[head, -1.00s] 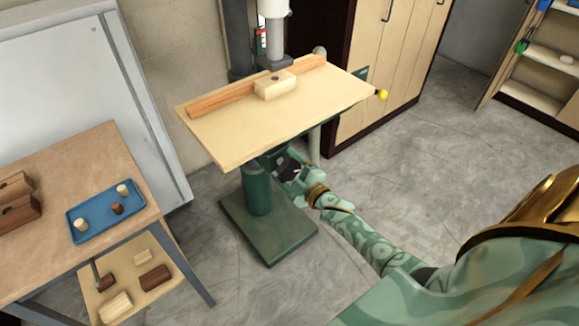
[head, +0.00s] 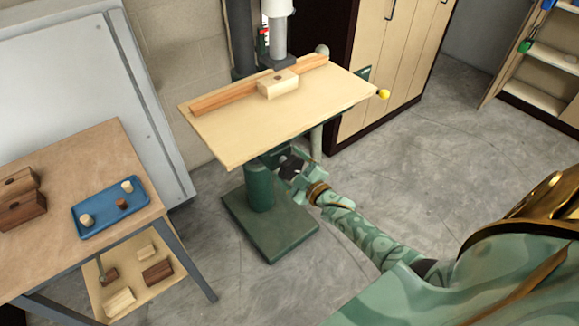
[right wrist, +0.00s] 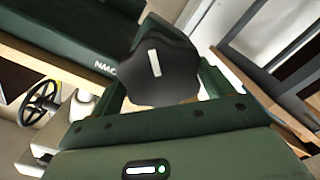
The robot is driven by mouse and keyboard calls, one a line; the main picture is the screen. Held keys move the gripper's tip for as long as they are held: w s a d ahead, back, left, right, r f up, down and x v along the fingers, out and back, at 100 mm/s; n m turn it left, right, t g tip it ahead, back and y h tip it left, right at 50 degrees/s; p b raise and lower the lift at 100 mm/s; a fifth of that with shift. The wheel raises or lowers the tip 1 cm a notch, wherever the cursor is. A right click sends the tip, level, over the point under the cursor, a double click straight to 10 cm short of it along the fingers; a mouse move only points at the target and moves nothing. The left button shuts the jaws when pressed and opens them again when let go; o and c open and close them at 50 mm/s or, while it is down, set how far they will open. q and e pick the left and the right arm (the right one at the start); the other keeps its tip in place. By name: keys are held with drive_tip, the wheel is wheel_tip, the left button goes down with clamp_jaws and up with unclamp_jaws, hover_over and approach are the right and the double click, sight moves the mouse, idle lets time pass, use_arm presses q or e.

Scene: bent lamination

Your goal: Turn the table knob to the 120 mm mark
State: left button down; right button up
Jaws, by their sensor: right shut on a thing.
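The table knob (right wrist: 160,72) is black and lobed with a white line on its face. It fills the middle of the right wrist view, the line tilted slightly from vertical. In the head view the knob (head: 288,164) shows as a dark shape under the front edge of the drill press table (head: 235,140). My right gripper (head: 294,168) is shut on it, one finger on each side in the right wrist view (right wrist: 163,82). No millimetre scale or 120 mark is legible. My left gripper is not in view.
A wood block (head: 278,84) and an orange-brown fence (head: 225,97) lie on the drill table. The green base (head: 272,230) stands on the floor. A workbench (head: 85,160) with a blue tray (head: 100,222) is at left. The floor at right is open.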

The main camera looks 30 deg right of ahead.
drive_tip(key=o, duration=0.8)
drive_tip(key=shift+w+d+r, duration=0.2)
drive_tip(key=shift+d+r, duration=0.25)
drive_tip(key=shift+r, duration=0.25)
drive_tip(key=shift+o, duration=0.4)
drive_tip(key=shift+f, duration=0.1)
drive_tip(key=shift+s, duration=0.15)
drive_tip(key=shift+s+f, duration=0.1)
drive_tip(key=shift+s, duration=0.2)
drive_tip(key=s+d+p, duration=0.1)
drive_tip(key=s+p, duration=0.1)
drive_tip(key=s, duration=1.3)
drive_tip(key=shift+s+f, duration=0.15)
drive_tip(key=shift+s, duration=0.2)
